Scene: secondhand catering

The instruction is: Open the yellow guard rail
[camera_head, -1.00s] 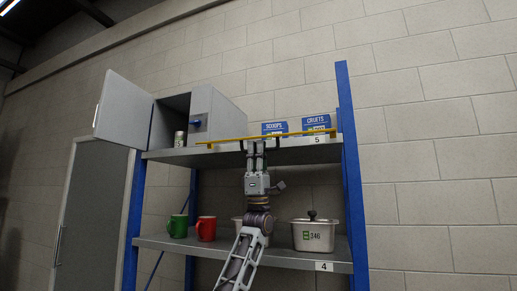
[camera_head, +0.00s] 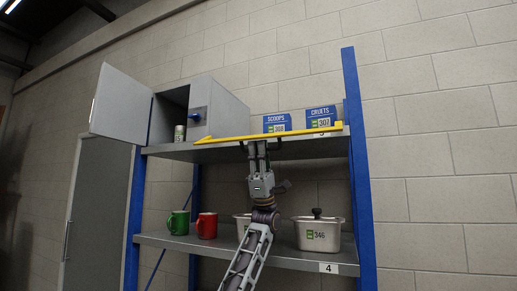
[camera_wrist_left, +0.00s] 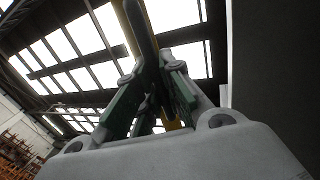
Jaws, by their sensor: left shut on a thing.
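The yellow guard rail (camera_head: 300,132) runs along the front of the upper shelf (camera_head: 175,152) in the head view, its right end near the right blue post. My left gripper (camera_head: 257,143) reaches up from below and is shut on the rail, a little left of its middle. In the left wrist view the gripper's fingers (camera_wrist_left: 150,90) close around the yellow rail (camera_wrist_left: 140,25), which passes up between them. The fingers hide part of the rail. My right gripper is in neither view.
Behind the rail stand a blue SCOOPS box (camera_head: 276,123) and a blue CRUETS box (camera_head: 321,117). A grey cabinet (camera_head: 225,112) with its door open (camera_head: 118,102) is at the left. Mugs (camera_head: 207,226) and a lidded pot (camera_head: 318,235) are on the lower shelf.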

